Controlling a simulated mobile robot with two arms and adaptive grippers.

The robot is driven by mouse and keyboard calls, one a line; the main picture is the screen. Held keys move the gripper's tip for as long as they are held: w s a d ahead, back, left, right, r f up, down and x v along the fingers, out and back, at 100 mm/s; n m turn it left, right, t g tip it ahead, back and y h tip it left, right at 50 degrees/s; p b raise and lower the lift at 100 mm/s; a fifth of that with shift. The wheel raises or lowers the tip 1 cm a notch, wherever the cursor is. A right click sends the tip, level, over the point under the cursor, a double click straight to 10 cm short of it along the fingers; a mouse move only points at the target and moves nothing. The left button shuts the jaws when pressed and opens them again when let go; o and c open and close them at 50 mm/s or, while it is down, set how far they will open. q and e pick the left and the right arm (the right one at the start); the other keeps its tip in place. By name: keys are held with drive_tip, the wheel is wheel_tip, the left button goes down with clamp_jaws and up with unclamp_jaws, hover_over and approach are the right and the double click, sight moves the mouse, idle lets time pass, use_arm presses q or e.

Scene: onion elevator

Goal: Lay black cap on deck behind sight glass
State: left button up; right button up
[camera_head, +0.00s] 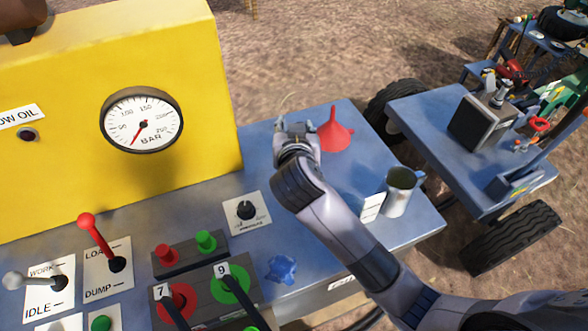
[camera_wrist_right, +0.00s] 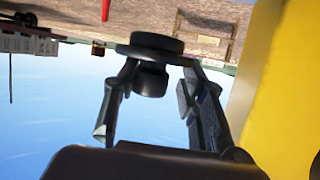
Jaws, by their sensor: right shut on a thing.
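The black cap (camera_wrist_right: 151,47) shows in the right wrist view as a wide round disc with a narrower stub. It sits between the fingertips of my right gripper (camera_wrist_right: 152,78), which is shut on it. In the head view my right gripper (camera_head: 296,128) is above the far part of the blue deck (camera_head: 345,112), beside the yellow housing (camera_head: 190,60) and left of the red funnel. The cap is hidden there by the gripper and wrist. I cannot make out the sight glass for certain. My left gripper is out of view.
The red funnel (camera_head: 334,131) stands close to the right of my gripper. A metal mug (camera_head: 401,191) stands near the deck's right edge. A blue rag (camera_head: 282,268) lies nearer, beside the button box (camera_head: 190,254). A blue cart (camera_head: 430,115) stands beyond the deck.

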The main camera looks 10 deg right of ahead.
wheel_tip(320, 180, down, 13)
drive_tip(key=shift+f+b, duration=0.2)
drive_tip(key=shift+b, duration=0.6)
drive_tip(key=shift+f+p, duration=0.35)
drive_tip(key=shift+f, duration=0.25)
drive_tip(key=o, duration=1.3)
drive_tip(key=shift+f, duration=0.1)
drive_tip(key=shift+r+b, duration=0.4)
drive_tip(key=v, duration=1.2)
drive_tip(key=shift+r+p, duration=0.25)
drive_tip(key=shift+p, duration=0.05)
